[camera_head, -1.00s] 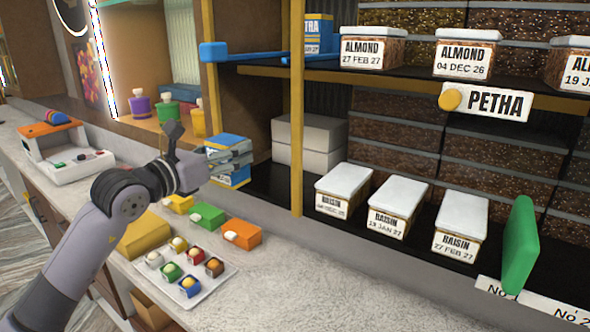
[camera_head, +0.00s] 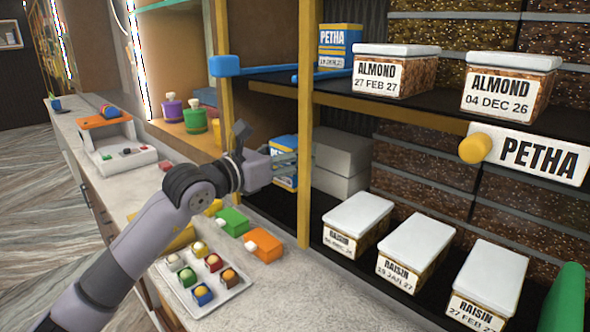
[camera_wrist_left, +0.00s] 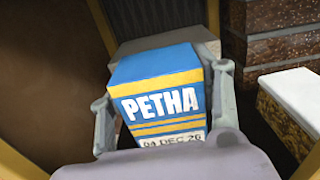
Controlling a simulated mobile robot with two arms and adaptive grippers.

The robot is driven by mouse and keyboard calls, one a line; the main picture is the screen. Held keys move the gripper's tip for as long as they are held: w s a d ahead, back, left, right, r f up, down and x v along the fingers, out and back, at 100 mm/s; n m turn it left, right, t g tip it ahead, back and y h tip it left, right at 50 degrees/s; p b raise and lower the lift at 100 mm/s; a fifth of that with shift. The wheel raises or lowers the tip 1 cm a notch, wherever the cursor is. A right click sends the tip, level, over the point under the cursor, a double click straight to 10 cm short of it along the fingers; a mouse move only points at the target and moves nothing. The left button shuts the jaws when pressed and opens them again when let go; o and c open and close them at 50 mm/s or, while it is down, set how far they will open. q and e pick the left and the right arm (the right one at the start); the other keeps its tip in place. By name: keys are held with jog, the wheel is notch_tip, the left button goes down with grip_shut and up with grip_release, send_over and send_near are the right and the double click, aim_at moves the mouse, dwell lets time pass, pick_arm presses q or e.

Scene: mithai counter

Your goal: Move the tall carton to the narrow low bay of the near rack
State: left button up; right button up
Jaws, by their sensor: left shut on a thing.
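The tall carton (camera_head: 284,150) is blue, white and yellow. In the left wrist view the carton (camera_wrist_left: 160,88) shows the word PETHA and stands between the two fingers. My left gripper (camera_head: 286,164) is shut on it, at the narrow low bay left of the yellow post (camera_head: 305,130). The gripper also shows in the left wrist view (camera_wrist_left: 162,118). In the head view the fingers cover part of the carton. Whether its base touches the bay floor (camera_head: 275,203) is hidden. My right gripper is not in view.
Grey-white boxes (camera_head: 340,160) stand behind the post. Raisin boxes (camera_head: 357,222) fill the wider low bay. A blue bar (camera_head: 225,66) juts out above, beside another PETHA carton (camera_head: 338,47). A sweets tray (camera_head: 225,290) and small coloured boxes (camera_head: 264,245) lie on the counter.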

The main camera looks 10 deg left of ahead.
pick_arm(q)
jog(key=shift+f, duration=0.3)
jog(key=f, duration=0.1)
jog(key=f+p, duration=0.1)
jog(key=f, duration=0.1)
jog(key=shift+w+d+f+p, duration=0.2)
jog(key=shift+d+f+p, duration=0.05)
jog(key=shift+p, duration=0.1)
jog(key=shift+a+f, duration=0.15)
jog(key=shift+f, duration=0.1)
jog(key=shift+s, duration=0.1)
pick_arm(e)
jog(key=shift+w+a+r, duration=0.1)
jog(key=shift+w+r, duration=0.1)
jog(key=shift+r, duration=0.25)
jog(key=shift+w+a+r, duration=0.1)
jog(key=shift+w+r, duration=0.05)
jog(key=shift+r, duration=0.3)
pick_arm(q)
jog(key=shift+f+b, duration=0.2)
jog(key=shift+b, duration=0.1)
jog(key=o, duration=1.4)
jog(key=shift+c, duration=0.2)
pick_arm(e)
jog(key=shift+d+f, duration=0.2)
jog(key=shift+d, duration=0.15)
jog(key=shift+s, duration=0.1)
